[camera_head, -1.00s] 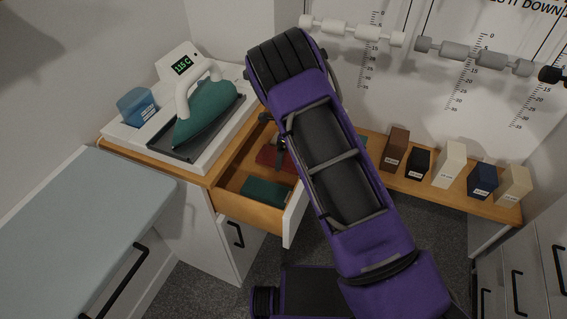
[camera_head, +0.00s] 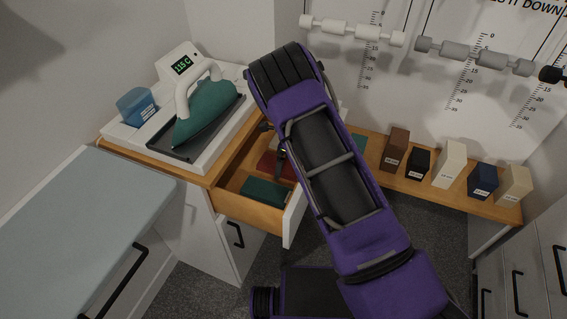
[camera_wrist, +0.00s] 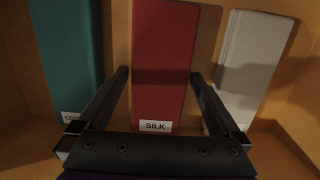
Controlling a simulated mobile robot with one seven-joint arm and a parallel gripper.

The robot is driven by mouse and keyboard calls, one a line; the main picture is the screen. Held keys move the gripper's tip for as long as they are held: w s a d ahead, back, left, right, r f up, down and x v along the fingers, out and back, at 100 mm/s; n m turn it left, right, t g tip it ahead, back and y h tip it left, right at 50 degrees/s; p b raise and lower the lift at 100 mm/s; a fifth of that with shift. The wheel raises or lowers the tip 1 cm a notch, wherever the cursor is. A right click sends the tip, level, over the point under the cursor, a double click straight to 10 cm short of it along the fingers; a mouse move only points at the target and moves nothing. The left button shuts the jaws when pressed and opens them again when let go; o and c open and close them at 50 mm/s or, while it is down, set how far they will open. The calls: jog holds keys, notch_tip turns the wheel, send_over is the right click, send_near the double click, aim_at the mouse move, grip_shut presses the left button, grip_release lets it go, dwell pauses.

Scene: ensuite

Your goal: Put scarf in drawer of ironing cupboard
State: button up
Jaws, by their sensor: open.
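The wooden drawer (camera_head: 247,210) of the ironing cupboard (camera_head: 205,225) is pulled open. In it lie a teal piece (camera_head: 265,191), a red piece (camera_head: 267,164) and, in the wrist view, a pale grey piece (camera_wrist: 252,65). The red piece (camera_wrist: 163,60) is labelled SILK; the teal piece's label (camera_wrist: 70,117) is partly hidden. I cannot tell whether one of these is the scarf. My gripper (camera_wrist: 160,75) is open over the drawer, its fingers on either side of the red piece. Contact is unclear. My arm hides part of the drawer in the head view.
A teal iron (camera_head: 208,112) rests on its station (camera_head: 222,140) on the cupboard top, beside a blue container (camera_head: 137,106). A grey-blue padded surface (camera_head: 80,215) is at left. Several labelled blocks stand on a wooden shelf (camera_head: 410,187) at right, below hanging rollers (camera_head: 352,30).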

notch_tip(320, 180, up, 12)
jog(key=d, duration=0.1)
jog(key=shift+s+d, duration=0.35)
